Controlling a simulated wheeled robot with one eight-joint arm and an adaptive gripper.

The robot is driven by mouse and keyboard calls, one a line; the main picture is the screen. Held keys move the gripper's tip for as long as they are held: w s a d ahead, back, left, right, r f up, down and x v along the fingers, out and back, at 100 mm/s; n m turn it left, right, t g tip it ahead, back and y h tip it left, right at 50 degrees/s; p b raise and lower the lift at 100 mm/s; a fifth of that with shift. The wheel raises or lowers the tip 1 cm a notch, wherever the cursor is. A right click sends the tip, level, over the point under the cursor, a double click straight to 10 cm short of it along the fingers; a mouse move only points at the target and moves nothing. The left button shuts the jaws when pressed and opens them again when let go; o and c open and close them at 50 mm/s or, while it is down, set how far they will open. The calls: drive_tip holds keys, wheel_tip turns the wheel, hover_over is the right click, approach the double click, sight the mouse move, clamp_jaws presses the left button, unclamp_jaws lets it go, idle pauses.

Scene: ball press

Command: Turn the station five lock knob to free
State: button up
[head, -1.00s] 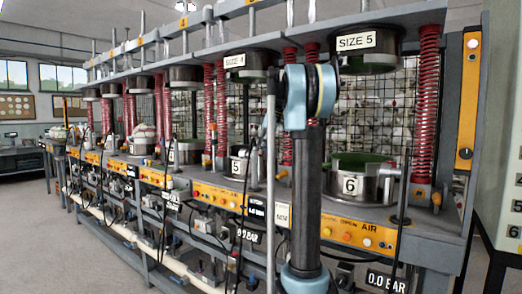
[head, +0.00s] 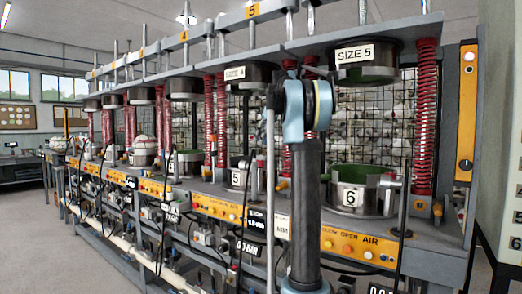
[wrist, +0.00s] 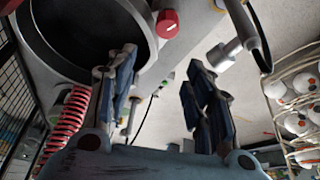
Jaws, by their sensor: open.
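In the wrist view a red knob (wrist: 168,23) with a white mark sits on a grey surface beside a dark round opening; I cannot read a label on it. My gripper (wrist: 163,95) is open and empty, its two dark blue fingers apart. The knob lies beyond the fingertips, apart from them. In the head view my arm hides the gripper. There, a black knob (head: 464,165) sits on the yellow upright panel at the right end of the press; its label is too small to read. An orange number 5 plate (head: 251,12) is on the top beam.
The press carries a SIZE 5 head (head: 366,72), a pot marked 6 (head: 361,196) and a red spring (head: 424,120). A grey rod end (wrist: 226,52) stands near the right finger. Balls (wrist: 300,100) in netting are at the right. Floor (head: 35,220) is clear at left.

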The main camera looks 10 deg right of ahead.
drive_tip(key=shift+r, duration=0.4)
drive_tip(key=m+t+h, duration=0.2)
drive_tip(key=m+h, duration=0.3)
drive_tip(key=m, duration=1)
approach(260, 163)
drive_tip(key=w+f, duration=0.1)
drive_tip(key=f, duration=0.1)
drive_tip(key=w+f, duration=0.2)
drive_tip(key=w+d+f, duration=0.1)
drive_tip(key=f, duration=0.2)
drive_tip(key=shift+w, duration=0.4)
drive_tip(key=c, duration=1.1)
